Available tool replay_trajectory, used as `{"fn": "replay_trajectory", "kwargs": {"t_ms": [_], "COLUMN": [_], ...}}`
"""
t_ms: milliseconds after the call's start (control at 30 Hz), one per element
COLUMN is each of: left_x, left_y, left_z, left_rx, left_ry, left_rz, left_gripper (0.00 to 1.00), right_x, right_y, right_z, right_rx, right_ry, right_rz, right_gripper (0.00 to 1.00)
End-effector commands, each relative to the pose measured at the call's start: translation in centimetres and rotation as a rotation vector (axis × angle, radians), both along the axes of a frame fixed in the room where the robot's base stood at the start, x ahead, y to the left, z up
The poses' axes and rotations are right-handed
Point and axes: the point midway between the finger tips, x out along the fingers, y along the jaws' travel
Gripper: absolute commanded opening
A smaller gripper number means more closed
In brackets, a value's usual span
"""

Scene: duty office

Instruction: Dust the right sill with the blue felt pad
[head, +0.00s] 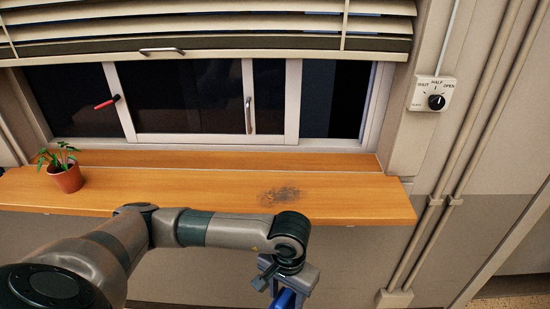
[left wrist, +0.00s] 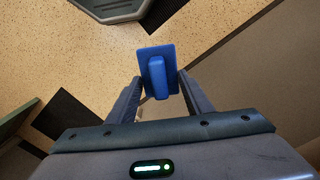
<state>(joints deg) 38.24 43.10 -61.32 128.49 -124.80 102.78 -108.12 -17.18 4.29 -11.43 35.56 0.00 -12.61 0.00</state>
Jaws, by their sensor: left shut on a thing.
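The wooden sill (head: 170,190) runs under the window, with a dark dusty patch (head: 280,194) on its top right of the middle. My left gripper (head: 281,288) is in front of the sill and below its front edge, at the bottom of the head view. It is shut on the blue felt pad (head: 285,299), which is mostly cut off by the frame there. The left wrist view shows the pad's blue plate and raised grip (left wrist: 157,78) between the fingers (left wrist: 158,88), with floor beyond. The pad is apart from the sill. My right gripper is not in view.
A potted plant (head: 66,178) stands at the sill's left end. A rotary switch (head: 434,96) and vertical pipes (head: 480,120) are at right.

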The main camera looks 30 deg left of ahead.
Motion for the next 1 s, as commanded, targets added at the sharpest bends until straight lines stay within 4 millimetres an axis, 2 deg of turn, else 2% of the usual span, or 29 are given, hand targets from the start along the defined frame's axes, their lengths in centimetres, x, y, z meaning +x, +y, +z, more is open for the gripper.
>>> {"fn": "replay_trajectory", "kwargs": {"t_ms": [367, 567, 767, 1000], "left_x": [0.1, 0.9, 2.5, 4.8], "left_y": [0.0, 0.3, 0.9, 1.9], "left_z": [0.1, 0.9, 2.8, 6.4], "left_rx": [0.000, 0.004, 0.009, 0.015], "left_ry": [-0.001, -0.002, -0.004, -0.008], "left_rz": [0.012, 0.118, 0.374, 0.800], "left_gripper": [0.28, 0.28, 0.28, 0.28], "right_x": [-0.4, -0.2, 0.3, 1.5], "right_y": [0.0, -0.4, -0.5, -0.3], "right_z": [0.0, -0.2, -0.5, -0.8], "right_rx": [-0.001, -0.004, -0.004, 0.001], "right_ry": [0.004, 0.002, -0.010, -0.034], "right_rz": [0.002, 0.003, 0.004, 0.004], "right_gripper": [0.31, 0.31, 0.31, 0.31]}}
